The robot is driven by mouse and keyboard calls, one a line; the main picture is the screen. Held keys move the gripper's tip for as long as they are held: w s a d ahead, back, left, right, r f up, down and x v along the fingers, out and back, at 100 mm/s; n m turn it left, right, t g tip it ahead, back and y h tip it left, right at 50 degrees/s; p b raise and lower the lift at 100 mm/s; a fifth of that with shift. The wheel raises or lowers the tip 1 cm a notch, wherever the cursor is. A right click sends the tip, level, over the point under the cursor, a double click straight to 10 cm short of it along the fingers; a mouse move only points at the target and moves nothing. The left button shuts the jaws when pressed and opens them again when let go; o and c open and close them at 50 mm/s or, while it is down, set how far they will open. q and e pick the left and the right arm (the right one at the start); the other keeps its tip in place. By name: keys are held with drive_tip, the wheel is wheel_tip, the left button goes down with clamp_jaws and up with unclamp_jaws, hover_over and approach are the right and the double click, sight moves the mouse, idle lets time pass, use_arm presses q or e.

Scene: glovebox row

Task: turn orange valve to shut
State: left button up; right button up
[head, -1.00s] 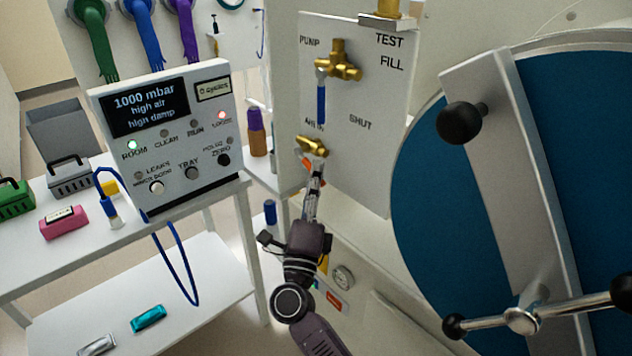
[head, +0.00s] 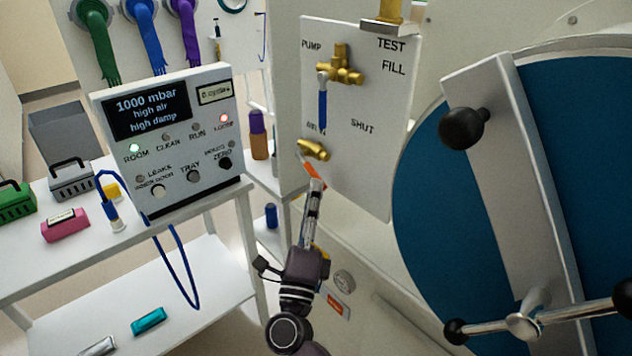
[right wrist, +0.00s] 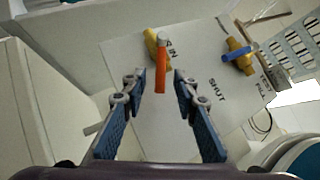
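The orange valve has a brass body (head: 314,149) low on the white panel and an orange lever (head: 315,173) pointing down and right in the head view. In the right wrist view the orange lever (right wrist: 160,72) hangs straight down from the brass body, its end in the gap between my fingers. My right gripper (right wrist: 160,108) is open, with one finger on each side of the lever and space visible on both sides. In the head view the right gripper (head: 315,192) is just below the lever. The word SHUT (right wrist: 217,90) is printed right of the lever. My left gripper is not in view.
A blue-lever valve (head: 323,100) sits above on the same panel (head: 375,165). A large blue round door (head: 425,200) with a metal bar and black knobs is at right. A control box (head: 170,140) stands on a white cart at left.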

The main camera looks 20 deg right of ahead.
drive_tip(key=v, duration=0.8)
